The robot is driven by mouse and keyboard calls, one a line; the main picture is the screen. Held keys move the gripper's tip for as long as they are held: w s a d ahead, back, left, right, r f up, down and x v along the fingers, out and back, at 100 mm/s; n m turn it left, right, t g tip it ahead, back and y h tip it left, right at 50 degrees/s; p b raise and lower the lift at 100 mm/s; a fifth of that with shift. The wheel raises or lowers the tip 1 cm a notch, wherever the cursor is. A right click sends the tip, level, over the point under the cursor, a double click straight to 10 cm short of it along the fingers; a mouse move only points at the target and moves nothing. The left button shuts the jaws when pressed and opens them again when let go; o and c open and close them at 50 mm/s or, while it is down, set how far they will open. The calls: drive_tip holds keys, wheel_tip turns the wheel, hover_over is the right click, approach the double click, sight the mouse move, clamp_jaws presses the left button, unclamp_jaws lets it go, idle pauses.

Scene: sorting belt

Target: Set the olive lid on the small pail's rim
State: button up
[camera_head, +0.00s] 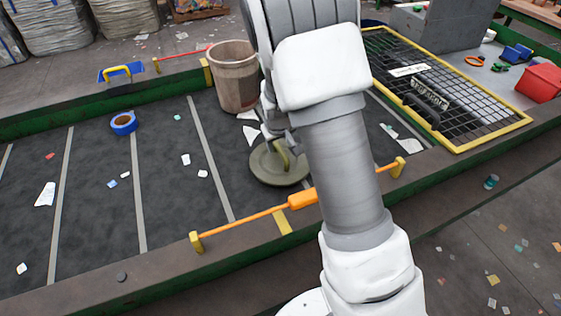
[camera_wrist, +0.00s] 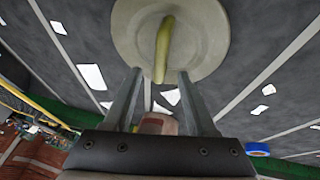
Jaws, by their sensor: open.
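The olive lid (camera_head: 265,166) lies flat on the dark belt, its yellow-green bar handle (camera_head: 284,158) on top. In the wrist view the round lid (camera_wrist: 205,35) fills the top centre, with the handle (camera_wrist: 162,50) pointing toward my fingers. My gripper (camera_head: 268,130) is mostly hidden behind my arm in the head view. In the wrist view my gripper (camera_wrist: 159,74) is open, a fingertip on either side of the handle's near end; I cannot tell whether they touch. The small brownish pail (camera_head: 234,85) stands upright and open behind the lid. Part of it seems to show between my fingers in the wrist view.
An orange pull cord with a grip (camera_head: 302,199) runs along the near belt edge. A blue tape roll (camera_head: 123,123) and paper scraps lie on the left belt. A yellow-framed grate (camera_head: 450,95) is at the right, with a red bin (camera_head: 541,83) beyond.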

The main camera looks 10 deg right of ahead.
sight(280, 149)
drive_tip(key=shift+x, duration=3)
clamp_jaws()
